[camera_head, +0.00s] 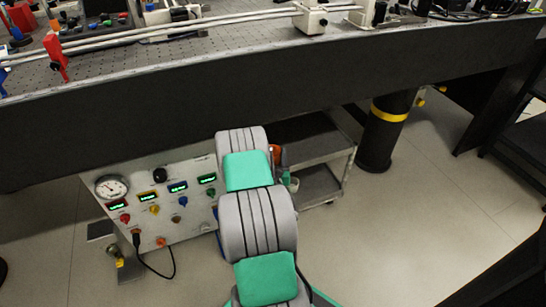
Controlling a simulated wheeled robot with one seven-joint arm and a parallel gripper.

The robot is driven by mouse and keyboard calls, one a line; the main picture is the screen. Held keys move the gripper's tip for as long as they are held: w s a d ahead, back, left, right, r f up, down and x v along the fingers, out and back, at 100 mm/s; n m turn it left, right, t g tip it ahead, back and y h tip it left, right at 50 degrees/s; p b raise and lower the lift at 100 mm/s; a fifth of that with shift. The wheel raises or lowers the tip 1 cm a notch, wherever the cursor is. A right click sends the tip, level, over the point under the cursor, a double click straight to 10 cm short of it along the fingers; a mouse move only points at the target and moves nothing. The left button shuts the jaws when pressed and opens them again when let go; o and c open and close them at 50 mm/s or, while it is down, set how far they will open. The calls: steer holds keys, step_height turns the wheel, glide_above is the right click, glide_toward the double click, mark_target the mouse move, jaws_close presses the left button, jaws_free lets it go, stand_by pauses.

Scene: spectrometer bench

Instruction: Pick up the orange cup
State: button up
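A small orange object (275,152), which looks like the orange cup, shows just right of my grey and green arm, near the upper shelf of a grey cart. My arm covers part of it, so its full shape and what it rests on are unclear. My arm reaches up from the bottom centre. I cannot tell whether anything touches the cup.
A grey two-shelf cart (318,180) stands under the optical bench (250,72), with a small whitish item (293,184) beside my arm. A control panel (160,195) with gauge and cable is left. A black bench leg (384,140) stands right. Floor (400,235) is open at right.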

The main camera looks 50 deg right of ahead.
steer(key=c, duration=0.9)
